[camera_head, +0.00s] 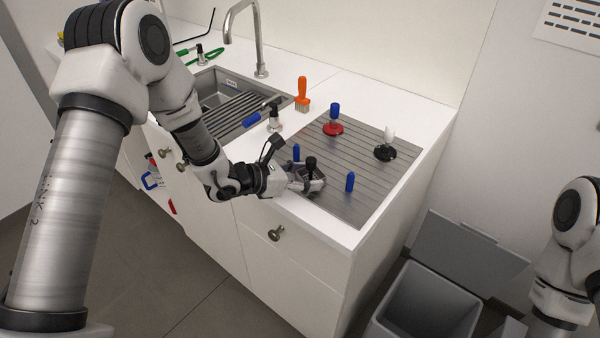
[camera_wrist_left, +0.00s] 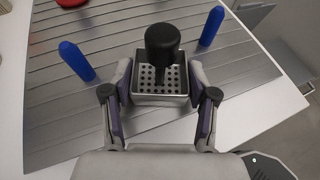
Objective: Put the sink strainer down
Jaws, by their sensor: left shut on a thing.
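The sink strainer (camera_wrist_left: 160,78) is a small square metal basket with a holed floor and a black knob. In the left wrist view it sits between the two fingers of my left gripper (camera_wrist_left: 160,100), which is shut on it by its sides. In the head view the strainer's black knob (camera_head: 311,162) stands up over my left gripper (camera_head: 308,183), at the front left part of the ribbed grey drainboard (camera_head: 352,208). The strainer looks upright. I cannot tell whether its underside touches the board. My right gripper is out of view.
Blue pegs (camera_head: 350,182) stand near the strainer on both sides. Farther back are a red stopper (camera_head: 333,129) with a blue handle and a black one (camera_head: 385,153) with a white handle. The sink (camera_head: 222,92) is left. An open grey bin (camera_head: 425,300) stands right.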

